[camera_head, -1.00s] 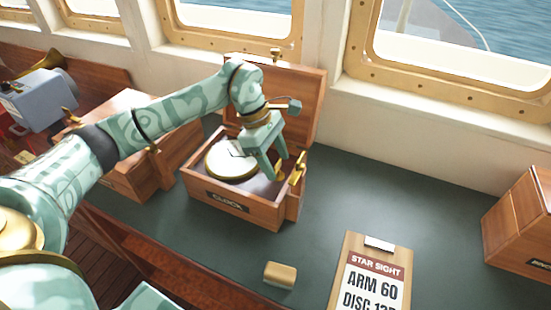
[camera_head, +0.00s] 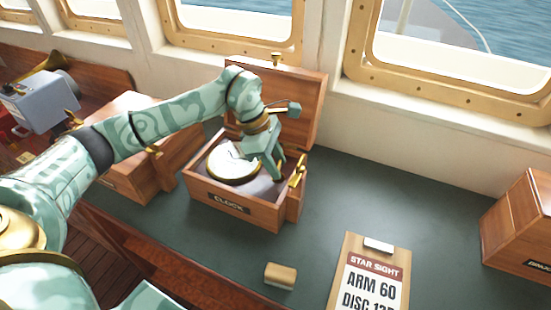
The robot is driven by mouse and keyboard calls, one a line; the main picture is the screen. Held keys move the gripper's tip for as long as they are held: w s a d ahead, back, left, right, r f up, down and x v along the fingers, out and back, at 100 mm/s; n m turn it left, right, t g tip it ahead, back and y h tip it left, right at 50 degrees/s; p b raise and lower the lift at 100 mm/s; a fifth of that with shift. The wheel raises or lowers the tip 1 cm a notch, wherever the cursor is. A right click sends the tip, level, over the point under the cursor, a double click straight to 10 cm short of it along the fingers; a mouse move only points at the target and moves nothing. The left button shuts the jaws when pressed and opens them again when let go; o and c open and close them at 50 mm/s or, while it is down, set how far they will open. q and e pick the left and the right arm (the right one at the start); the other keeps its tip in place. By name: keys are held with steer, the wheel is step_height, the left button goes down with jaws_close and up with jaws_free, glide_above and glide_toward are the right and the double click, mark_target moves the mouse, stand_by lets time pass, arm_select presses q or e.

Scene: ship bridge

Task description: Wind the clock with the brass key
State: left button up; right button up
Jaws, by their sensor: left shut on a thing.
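The clock (camera_head: 233,161), with a round white dial and brass rim, lies face up in an open wooden box (camera_head: 231,207) labelled CLOCK. My left gripper (camera_head: 279,176) points down into the right part of this box, beside the dial. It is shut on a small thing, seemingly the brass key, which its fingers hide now. Whether the key is seated on the clock cannot be told. A brass fitting (camera_head: 297,171) shows on the box's right side. My right gripper is not in view.
The box's raised lid (camera_head: 300,105) stands behind my gripper. A closed wooden box (camera_head: 130,180) is close on the left. A wooden block (camera_head: 280,276) and a STAR SIGHT clipboard (camera_head: 372,268) lie in front. Another box (camera_head: 520,225) stands far right. The green top between is clear.

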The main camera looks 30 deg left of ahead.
arm_select(q)
steer(key=n+p, duration=0.1)
steer(key=n+t+p, duration=0.1)
steer(key=n, duration=0.1)
steer(key=shift+s+r, duration=0.1)
steer(key=shift+r, duration=0.15)
steer(key=n+t+y+p, duration=0.1)
steer(key=n+p, duration=0.1)
steer(key=n, duration=0.2)
steer(key=shift+d, duration=0.1)
steer(key=n+t+y+p, duration=0.1)
steer(key=n, duration=0.2)
steer(key=shift+d+n+y+p, duration=0.1)
steer(key=shift+n+y+p, duration=0.2)
steer(key=shift+f+n+y+p, duration=0.1)
steer(key=shift+n+y+p, duration=0.35)
steer(key=shift+n, duration=0.75)
steer(key=shift+t, duration=0.3)
steer(key=o, duration=1)
steer(key=shift+s, duration=0.1)
steer(key=p+v, duration=0.1)
steer(key=v, duration=1.5)
steer(key=shift+d, duration=0.1)
